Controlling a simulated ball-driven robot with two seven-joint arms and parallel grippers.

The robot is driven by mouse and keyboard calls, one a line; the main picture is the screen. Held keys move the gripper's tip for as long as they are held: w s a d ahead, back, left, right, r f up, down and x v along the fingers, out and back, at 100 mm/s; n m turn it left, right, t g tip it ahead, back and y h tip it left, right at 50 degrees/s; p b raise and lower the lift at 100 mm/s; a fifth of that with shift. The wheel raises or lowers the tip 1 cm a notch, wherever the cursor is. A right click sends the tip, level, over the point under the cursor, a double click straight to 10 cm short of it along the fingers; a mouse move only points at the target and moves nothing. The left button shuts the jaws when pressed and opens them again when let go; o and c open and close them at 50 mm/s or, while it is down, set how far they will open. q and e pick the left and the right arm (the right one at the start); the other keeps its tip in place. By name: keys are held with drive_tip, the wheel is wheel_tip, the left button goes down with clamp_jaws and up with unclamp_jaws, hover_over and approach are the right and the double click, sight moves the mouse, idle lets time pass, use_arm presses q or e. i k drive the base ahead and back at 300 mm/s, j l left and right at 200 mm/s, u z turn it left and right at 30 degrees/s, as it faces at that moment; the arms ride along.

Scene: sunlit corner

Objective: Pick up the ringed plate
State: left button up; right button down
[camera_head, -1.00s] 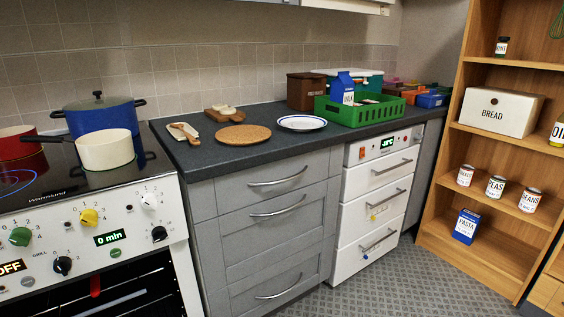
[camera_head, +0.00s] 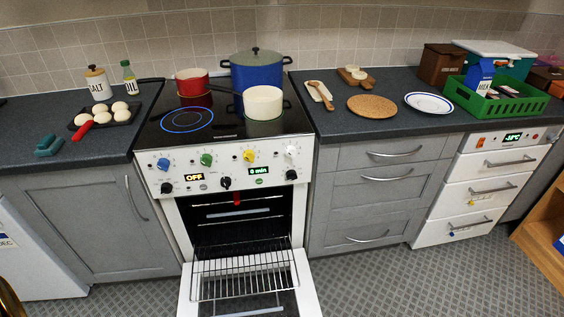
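The ringed plate (camera_head: 429,103) is white with a blue ring near its rim. It lies flat on the dark counter (camera_head: 390,127), between the round cork mat (camera_head: 372,105) and the green crate (camera_head: 500,104). Nothing covers it, and it touches neither neighbour. Neither of my grippers shows in the head view.
The stove (camera_head: 225,125) stands left of the plate's counter, with a blue pot (camera_head: 257,76), a white pan (camera_head: 263,103) and a red pot (camera_head: 192,82) on top. Its oven door (camera_head: 240,305) hangs open low in front.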

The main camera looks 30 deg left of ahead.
sight(425, 102)
drive_tip(key=k+j+u, duration=0.1)
drive_tip(key=u, duration=0.25)
drive_tip(key=j+u, duration=0.35)
drive_tip(key=l+u, duration=0.2)
drive_tip(key=l, duration=1)
drive_tip(key=k+l+u, duration=0.2)
drive_tip(key=l, duration=1)
drive_tip(key=i+l+u, duration=0.1)
drive_tip(key=l, duration=0.3)
drive_tip(key=i+l+u, duration=0.1)
drive_tip(key=l, duration=0.3)
drive_tip(key=i+l+u, duration=0.1)
drive_tip(key=i+l, duration=0.15)
drive_tip(key=l, duration=0.15)
drive_tip(key=i+l+u, duration=0.1)
drive_tip(key=l, duration=0.3)
drive_tip(key=i+l+u, duration=0.1)
drive_tip(key=l, duration=0.35)
drive_tip(key=i, duration=0.05)
